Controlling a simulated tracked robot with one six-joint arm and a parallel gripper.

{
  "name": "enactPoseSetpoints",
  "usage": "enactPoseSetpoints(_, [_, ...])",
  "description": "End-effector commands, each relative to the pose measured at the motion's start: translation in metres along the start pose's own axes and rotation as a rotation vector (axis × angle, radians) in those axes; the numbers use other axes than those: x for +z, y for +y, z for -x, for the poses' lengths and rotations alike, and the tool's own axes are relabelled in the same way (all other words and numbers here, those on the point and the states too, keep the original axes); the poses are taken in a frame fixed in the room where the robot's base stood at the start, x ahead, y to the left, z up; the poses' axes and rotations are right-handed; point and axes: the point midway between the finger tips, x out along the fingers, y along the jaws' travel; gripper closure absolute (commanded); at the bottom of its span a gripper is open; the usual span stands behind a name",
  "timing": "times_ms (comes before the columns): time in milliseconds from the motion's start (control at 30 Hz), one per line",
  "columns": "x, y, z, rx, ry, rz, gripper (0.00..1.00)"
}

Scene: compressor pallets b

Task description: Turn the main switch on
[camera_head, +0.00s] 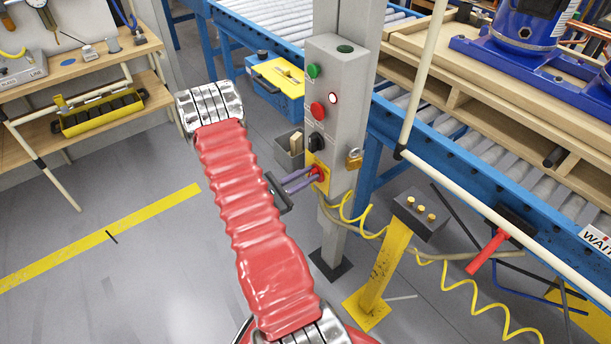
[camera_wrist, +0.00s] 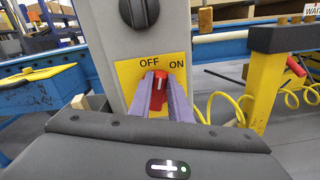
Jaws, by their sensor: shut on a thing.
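The main switch is a red handle (camera_wrist: 158,92) on a yellow plate (camera_wrist: 127,75) marked OFF and ON, low on a grey control post. In the head view the yellow plate (camera_head: 316,160) sits below a black knob. My gripper (camera_head: 312,178) reaches the switch from the left with its two purple fingers. In the wrist view my gripper (camera_wrist: 163,90) has one finger on each side of the red handle and is shut on it. The handle stands nearly upright, under the OFF label. Its exact angle is hard to tell, as the fingers hide its sides.
The grey post (camera_head: 345,110) also carries a green button (camera_head: 313,71), a red button (camera_head: 317,110), a black knob (camera_head: 316,141) and a brass padlock (camera_head: 354,159). A blue roller conveyor (camera_head: 450,150) runs behind. A yellow pedestal (camera_head: 385,265) and coiled yellow cable stand right.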

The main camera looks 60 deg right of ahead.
Motion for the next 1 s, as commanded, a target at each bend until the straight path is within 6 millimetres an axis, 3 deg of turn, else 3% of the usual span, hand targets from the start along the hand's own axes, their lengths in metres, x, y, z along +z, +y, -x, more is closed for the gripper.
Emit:
enactPoseSetpoints(700, [-0.006, -0.016, 0.0, 0.001, 0.002, -0.666, 1.0])
enactPoseSetpoints(1000, [-0.01, -0.02, 0.0, 0.0, 0.002, -0.868, 1.0])
